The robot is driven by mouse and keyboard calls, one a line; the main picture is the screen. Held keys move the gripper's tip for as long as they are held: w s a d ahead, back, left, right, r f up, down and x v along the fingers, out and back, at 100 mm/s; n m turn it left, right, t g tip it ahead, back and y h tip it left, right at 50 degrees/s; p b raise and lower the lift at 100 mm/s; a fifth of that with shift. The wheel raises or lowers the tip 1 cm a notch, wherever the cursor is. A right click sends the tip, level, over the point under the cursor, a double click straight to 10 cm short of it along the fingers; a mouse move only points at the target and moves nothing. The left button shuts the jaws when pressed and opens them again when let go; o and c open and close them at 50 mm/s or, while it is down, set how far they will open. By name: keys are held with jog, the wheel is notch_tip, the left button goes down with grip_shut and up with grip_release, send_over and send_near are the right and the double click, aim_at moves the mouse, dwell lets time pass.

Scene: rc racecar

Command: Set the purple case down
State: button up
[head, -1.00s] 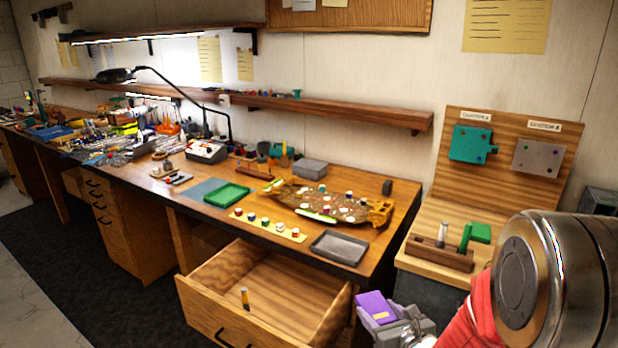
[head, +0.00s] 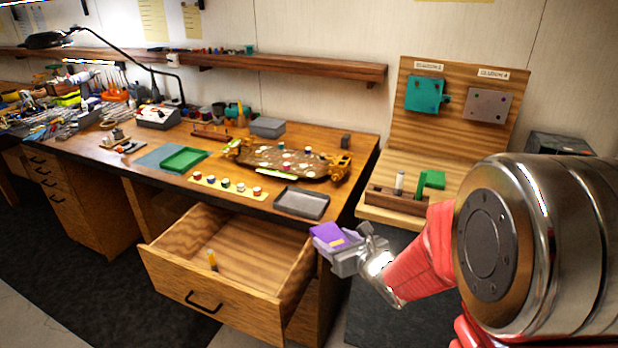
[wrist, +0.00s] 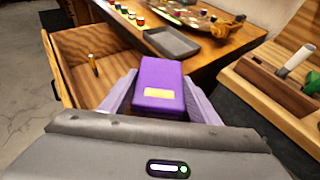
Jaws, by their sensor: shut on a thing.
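The purple case (head: 327,233) is a small block with a yellow label on it. My gripper (head: 340,246) is shut on it and holds it in the air, off the right front corner of the open drawer. In the wrist view the purple case (wrist: 159,86) sits between my two fingers, label facing the camera. From these views I cannot tell how far it is above what lies below.
A grey tray (head: 302,203) sits empty at the bench's front edge, and a green tray (head: 184,160) lies further left. A wooden stand with a green handle (head: 431,181) is at right.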

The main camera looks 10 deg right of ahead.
jog(key=w+r, duration=0.2)
jog(key=r, duration=0.1)
jog(key=w+r, duration=0.2)
jog(key=r, duration=0.1)
jog(key=w+r, duration=0.2)
jog(key=r, duration=0.1)
jog(key=shift+r, duration=0.15)
jog(key=shift+w+d+r, duration=0.1)
jog(key=shift+r, duration=0.1)
